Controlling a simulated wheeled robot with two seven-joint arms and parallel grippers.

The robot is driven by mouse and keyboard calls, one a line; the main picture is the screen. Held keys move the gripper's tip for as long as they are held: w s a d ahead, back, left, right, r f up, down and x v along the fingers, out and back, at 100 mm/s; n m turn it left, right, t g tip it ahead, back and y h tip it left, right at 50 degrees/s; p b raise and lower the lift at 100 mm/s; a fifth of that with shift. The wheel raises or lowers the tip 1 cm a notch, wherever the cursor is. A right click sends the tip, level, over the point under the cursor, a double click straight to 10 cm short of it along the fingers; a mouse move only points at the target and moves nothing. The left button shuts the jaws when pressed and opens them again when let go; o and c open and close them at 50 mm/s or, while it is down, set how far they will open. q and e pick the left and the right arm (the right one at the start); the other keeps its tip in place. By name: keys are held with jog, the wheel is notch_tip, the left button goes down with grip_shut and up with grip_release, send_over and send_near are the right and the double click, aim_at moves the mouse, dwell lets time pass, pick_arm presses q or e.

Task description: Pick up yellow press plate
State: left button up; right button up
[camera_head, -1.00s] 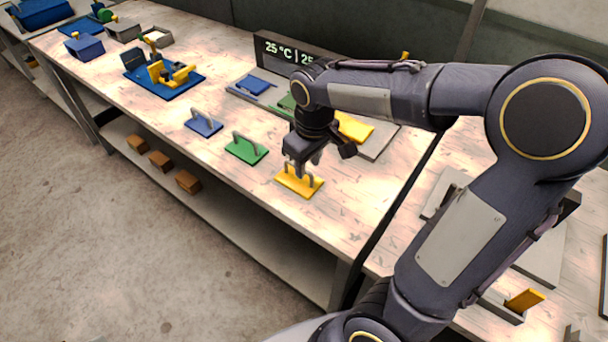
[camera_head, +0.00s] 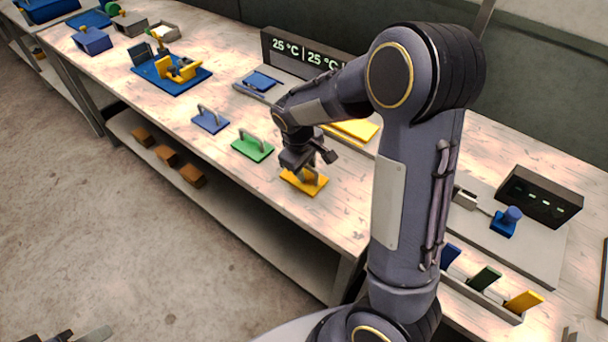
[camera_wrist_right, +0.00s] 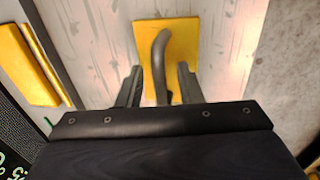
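The yellow press plate (camera_head: 317,189) lies flat on the workbench (camera_head: 345,218). In the right wrist view the plate (camera_wrist_right: 182,45) has a grey arched handle (camera_wrist_right: 160,60). My right gripper (camera_head: 313,172) is directly over the plate. In the wrist view its two fingers (camera_wrist_right: 158,86) stand apart, one on each side of the handle, with gaps visible. A blue press plate (camera_head: 210,122) and a green press plate (camera_head: 252,149), each with a handle, lie to the left of it. At the bottom left edge, a small part of what may be my left gripper (camera_head: 92,335) shows, too cut off to read.
A display (camera_head: 305,52) stands behind a tray with a blue plate (camera_head: 262,82) and a larger yellow plate (camera_head: 352,130). A blue fixture with a yellow clamp (camera_head: 172,72) sits further left. A rack with coloured tabs (camera_head: 487,298) is at right. The bench's front edge is close.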

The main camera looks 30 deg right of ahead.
jog(key=shift+c, duration=0.2)
grip_shut()
jog(key=shift+r, duration=0.1)
